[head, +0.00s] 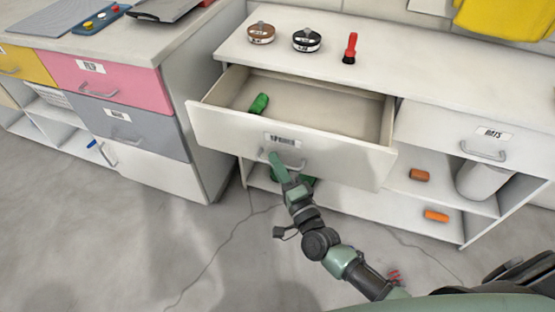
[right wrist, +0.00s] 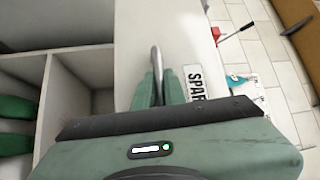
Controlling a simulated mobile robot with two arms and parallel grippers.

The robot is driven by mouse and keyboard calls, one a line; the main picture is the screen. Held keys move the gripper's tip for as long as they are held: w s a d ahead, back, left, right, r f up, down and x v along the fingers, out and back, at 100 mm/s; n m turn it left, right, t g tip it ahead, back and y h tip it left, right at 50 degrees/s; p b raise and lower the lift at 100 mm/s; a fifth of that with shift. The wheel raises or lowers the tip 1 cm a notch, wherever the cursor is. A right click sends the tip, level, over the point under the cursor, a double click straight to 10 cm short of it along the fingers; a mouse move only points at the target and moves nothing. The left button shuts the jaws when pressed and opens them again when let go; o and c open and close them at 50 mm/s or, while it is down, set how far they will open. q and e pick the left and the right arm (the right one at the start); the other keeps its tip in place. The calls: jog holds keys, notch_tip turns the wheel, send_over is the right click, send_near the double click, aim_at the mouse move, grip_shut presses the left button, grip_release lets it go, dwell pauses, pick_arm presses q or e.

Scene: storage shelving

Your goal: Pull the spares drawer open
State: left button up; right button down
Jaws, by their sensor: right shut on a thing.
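The spares drawer (head: 230,128) is a white drawer in the white shelving unit, and it stands pulled well out in the head view. Its label (right wrist: 194,84) reads "SPAR" in the right wrist view, with the rest hidden. A green object (head: 259,104) lies inside on the left; the rest of the visible floor is bare. My right gripper (head: 275,160) is at the drawer's front and shut on the grey bar handle (head: 294,167). The handle also shows between the fingers in the right wrist view (right wrist: 155,62). My left gripper is not in view.
A closed white drawer (head: 440,130) is to the right, above open shelves with orange items (head: 436,216) and a white cylinder (head: 482,180). A cabinet with a pink drawer (head: 108,83) stands at left.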

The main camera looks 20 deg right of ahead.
jog(key=c, duration=1.5)
grip_release()
jog(key=shift+s, duration=0.1)
jog(key=v, duration=0.7)
jog(key=shift+s, duration=0.3)
jog(key=shift+d+f, duration=0.1)
